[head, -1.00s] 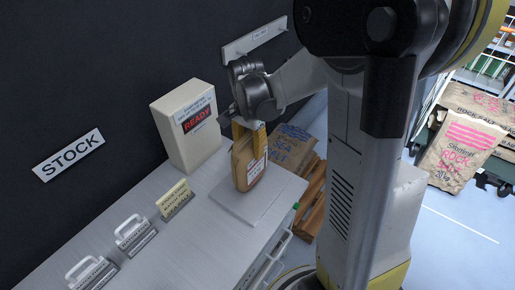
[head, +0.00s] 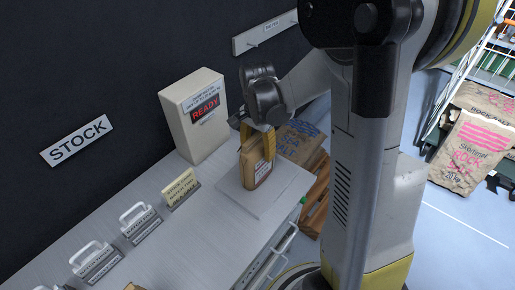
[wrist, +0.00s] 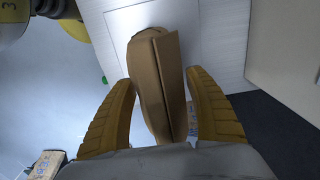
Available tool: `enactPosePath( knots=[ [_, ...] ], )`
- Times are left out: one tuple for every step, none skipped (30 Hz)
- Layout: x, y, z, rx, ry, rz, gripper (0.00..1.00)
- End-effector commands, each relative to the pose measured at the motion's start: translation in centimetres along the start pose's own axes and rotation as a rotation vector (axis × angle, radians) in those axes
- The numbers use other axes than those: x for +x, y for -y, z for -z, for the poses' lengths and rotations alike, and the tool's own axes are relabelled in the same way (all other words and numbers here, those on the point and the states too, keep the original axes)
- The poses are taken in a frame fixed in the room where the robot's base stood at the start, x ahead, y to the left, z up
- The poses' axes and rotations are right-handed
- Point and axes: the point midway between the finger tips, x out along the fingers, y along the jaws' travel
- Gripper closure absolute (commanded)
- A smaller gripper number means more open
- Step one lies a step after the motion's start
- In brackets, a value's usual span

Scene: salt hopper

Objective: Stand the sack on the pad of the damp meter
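The sack (head: 257,171) is a small tan paper bag with a printed label, upright over the pale square pad (head: 276,190) of the damp meter. Its base looks at or very near the pad; I cannot tell whether it bears on it. The meter's cream box (head: 192,116) behind reads READY. My gripper (head: 257,143) is over the sack from above, with a yellow finger on each side of its upper part.
A dark wall with a STOCK sign (head: 77,140) is behind. Larger salt sacks (head: 300,140) lie beyond the bench's right end.

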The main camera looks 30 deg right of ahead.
Motion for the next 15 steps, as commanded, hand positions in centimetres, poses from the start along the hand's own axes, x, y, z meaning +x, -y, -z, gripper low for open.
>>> enactPosePath(
  knots=[
    [0.0,0.0,0.0,0.000,0.000,0.000,0.36],
    [0.0,0.0,0.0,0.000,0.000,0.000,0.36],
    [0.0,0.0,0.0,0.000,0.000,0.000,0.36],
    [0.0,0.0,0.0,0.000,0.000,0.000,0.36],
    [-0.1,0.0,0.0,0.000,0.000,0.000,0.36],
    [-0.3,0.0,0.0,0.000,0.000,0.000,0.36],
    [-0.5,0.0,0.0,0.000,0.000,0.000,0.36],
    [-0.8,0.0,0.0,0.000,0.000,0.000,0.36],
    [-1.4,0.0,0.0,0.000,0.000,0.000,0.36],
    [-2.0,0.0,0.0,0.000,0.000,0.000,0.36],
    [-2.5,0.0,0.0,0.000,0.000,0.000,0.36],
    [-3.5,0.0,0.0,0.000,0.000,0.000,0.36],
    [-4.2,-0.1,0.0,0.000,0.000,0.000,0.36],
    [-4.9,-0.1,0.0,0.000,0.000,0.000,0.36],
    [-5.9,0.0,0.0,0.000,0.000,0.000,0.36]
  ],
)
